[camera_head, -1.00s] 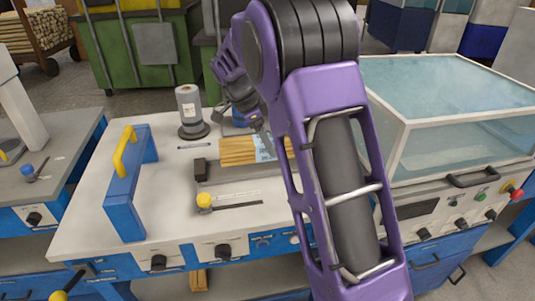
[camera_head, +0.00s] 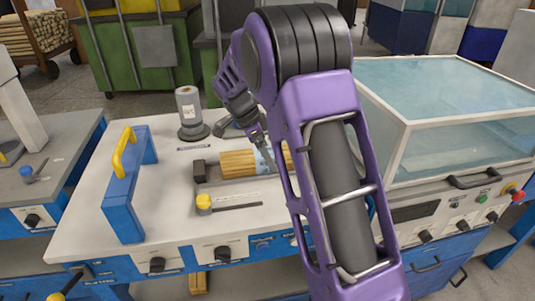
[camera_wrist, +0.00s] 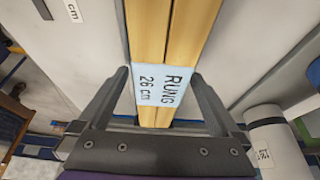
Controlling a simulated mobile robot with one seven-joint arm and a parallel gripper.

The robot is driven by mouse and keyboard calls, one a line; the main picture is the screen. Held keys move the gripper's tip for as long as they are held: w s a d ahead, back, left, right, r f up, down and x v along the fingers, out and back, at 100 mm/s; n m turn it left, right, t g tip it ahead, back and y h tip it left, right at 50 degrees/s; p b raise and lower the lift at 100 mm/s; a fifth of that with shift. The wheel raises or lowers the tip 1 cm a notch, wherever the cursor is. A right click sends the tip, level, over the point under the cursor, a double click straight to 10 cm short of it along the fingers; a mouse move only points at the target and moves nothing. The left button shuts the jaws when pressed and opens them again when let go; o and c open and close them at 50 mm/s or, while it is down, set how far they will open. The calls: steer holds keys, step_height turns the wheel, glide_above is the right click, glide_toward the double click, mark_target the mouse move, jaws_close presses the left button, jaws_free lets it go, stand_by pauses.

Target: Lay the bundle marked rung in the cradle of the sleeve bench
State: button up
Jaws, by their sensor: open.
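The bundle of pale wooden rods (camera_head: 237,164) lies level at the grey cradle (camera_head: 222,185) on the sleeve bench (camera_head: 100,205), its left end close to a dark block (camera_head: 199,171). In the wrist view its blue-white label (camera_wrist: 163,86) reads "RUNG 26 cm". My gripper (camera_head: 264,165) is at the label, partly hidden by my arm in the head view. In the wrist view my gripper (camera_wrist: 160,73) is open, one finger on each side of the bundle, with gaps visible. The bundle's right end is hidden behind my arm.
A blue frame with a yellow handle (camera_head: 121,150) stands at the bench's left. A grey cylinder (camera_head: 188,108) stands behind the bundle. A clear-lidded box (camera_head: 445,110) stands to the right.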

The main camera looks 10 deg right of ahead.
steer(key=p+v, duration=0.2)
steer(key=v, duration=1)
steer(key=shift+r, duration=0.15)
